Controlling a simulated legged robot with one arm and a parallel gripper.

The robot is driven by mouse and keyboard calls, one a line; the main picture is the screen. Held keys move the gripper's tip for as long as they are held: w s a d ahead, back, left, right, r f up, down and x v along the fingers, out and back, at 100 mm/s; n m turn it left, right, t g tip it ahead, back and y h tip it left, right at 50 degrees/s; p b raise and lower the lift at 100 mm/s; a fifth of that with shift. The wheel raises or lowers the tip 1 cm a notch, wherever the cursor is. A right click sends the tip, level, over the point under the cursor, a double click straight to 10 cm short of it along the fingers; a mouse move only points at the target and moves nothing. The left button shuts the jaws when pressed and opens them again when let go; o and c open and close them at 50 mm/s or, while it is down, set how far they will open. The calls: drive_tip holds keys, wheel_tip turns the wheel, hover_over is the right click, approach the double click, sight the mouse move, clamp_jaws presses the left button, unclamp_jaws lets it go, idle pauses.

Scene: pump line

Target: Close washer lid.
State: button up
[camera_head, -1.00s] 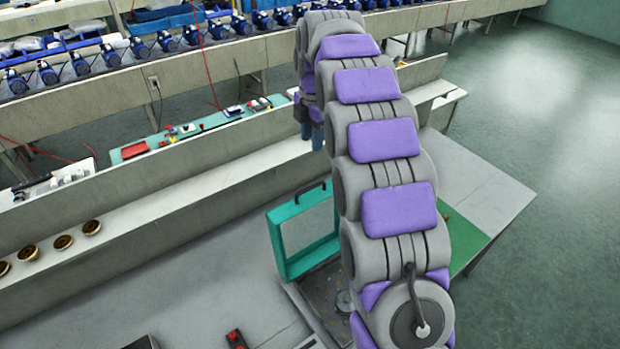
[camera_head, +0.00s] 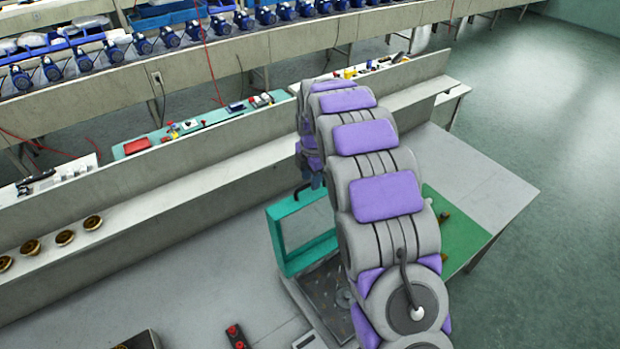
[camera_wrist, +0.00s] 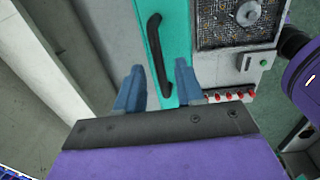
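The washer lid (camera_head: 275,240) is a teal frame that stands raised above the washer (camera_head: 318,290), whose dark speckled inside shows. A black handle (camera_head: 304,191) is on the lid's upper edge. In the wrist view the teal lid (camera_wrist: 178,30) runs up the middle, with the black handle (camera_wrist: 154,50) on it. My gripper (camera_wrist: 160,66) is open, its two blue fingers on either side of the handle's near end. A gap shows between handle and fingers; contact cannot be told. In the head view my gripper (camera_head: 314,181) is partly hidden by my arm, close to the handle.
A long grey shelf wall (camera_head: 200,180) runs behind the washer, with brass parts (camera_head: 65,238) at its left. A green mat (camera_head: 462,240) lies right of my arm. A red-button device (camera_head: 236,337) sits at the front. Open floor is at the right.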

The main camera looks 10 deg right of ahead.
drive_tip(key=shift+f, duration=0.4)
drive_tip(key=shift+a, duration=0.5)
drive_tip(key=c, duration=0.3)
drive_tip(key=shift+d, duration=0.25)
clamp_jaws()
